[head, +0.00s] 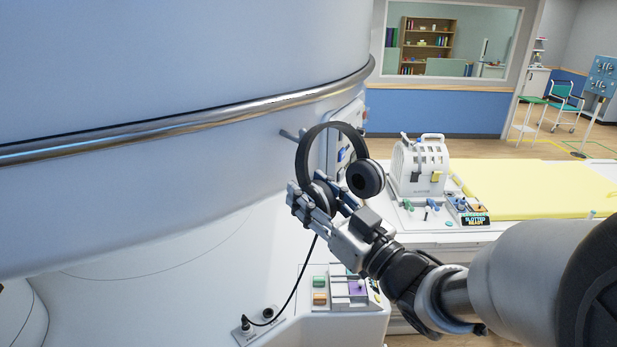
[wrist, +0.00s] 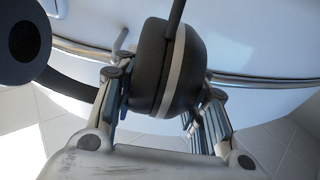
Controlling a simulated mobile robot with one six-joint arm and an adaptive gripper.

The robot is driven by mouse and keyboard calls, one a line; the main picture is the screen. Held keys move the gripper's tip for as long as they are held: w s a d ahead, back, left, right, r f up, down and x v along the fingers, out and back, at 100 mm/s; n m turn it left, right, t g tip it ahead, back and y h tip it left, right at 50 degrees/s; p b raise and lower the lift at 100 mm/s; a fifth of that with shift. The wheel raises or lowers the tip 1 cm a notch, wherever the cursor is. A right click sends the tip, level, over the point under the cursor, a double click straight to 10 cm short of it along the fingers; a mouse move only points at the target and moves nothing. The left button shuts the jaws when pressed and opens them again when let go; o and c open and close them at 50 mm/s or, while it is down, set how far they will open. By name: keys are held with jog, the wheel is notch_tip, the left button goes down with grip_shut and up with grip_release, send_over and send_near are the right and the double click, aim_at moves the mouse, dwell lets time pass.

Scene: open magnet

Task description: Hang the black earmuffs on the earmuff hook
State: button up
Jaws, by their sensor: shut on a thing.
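The black earmuffs (head: 337,127) are held up beside the big white machine, headband at the top. My gripper (head: 318,198) is shut on the left ear cup; the other cup (head: 366,180) hangs free to the right. In the wrist view the held cup (wrist: 152,75) sits between my fingers, and the free cup (wrist: 25,38) is at the upper left. The earmuff hook (head: 289,135) looks like a short grey peg on the machine, just left of the headband. A bent metal rod (wrist: 122,40) in the wrist view may be it. I cannot tell whether they touch.
A black cable (head: 295,283) runs from near my gripper down to a socket on the white base. A metal rail (head: 200,121) curves along the machine. A control panel (head: 347,288) lies below my gripper. A white coil unit (head: 420,168) stands right, beside a yellow bed (head: 535,188).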

jog(key=w+a+f+b, duration=0.2)
jog(key=w+a+f, duration=0.2)
jog(key=w+a, duration=0.2)
jog(key=shift+w, duration=0.8)
dwell(0.8)
dwell(0.6)
jog(key=o, duration=1.3)
jog(key=shift+f, duration=0.1)
